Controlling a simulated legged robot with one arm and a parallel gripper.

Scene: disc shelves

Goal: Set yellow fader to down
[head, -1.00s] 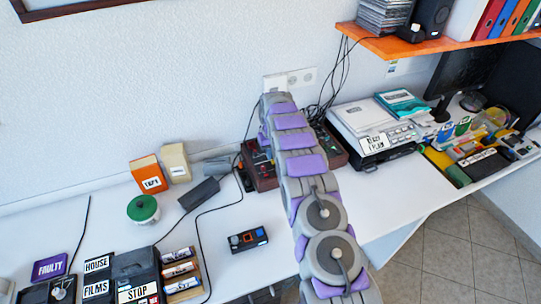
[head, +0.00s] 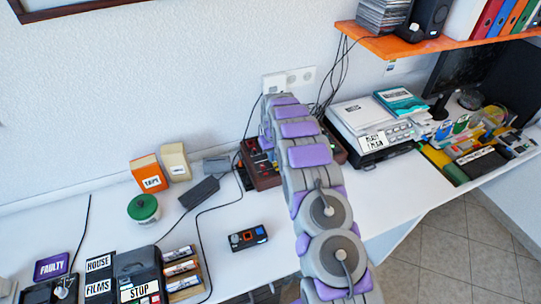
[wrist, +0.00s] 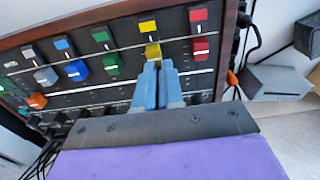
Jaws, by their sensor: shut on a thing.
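In the wrist view, a dark panel with coloured faders fills the upper left. The yellow fader (wrist: 153,50) sits below a yellow square (wrist: 148,27) in its column. My gripper (wrist: 158,66) has its blue fingertips closed on the yellow fader and covers part of it. In the head view, the wood-sided fader box (head: 262,172) stands on the desk against the wall, largely hidden behind my arm. My gripper is hidden there.
Close beside the yellow one are the green fader (wrist: 112,63) and the red fader (wrist: 200,46). A blue fader (wrist: 75,70) is farther left. Cables run around the box. A black device (head: 248,238) lies on the desk in front.

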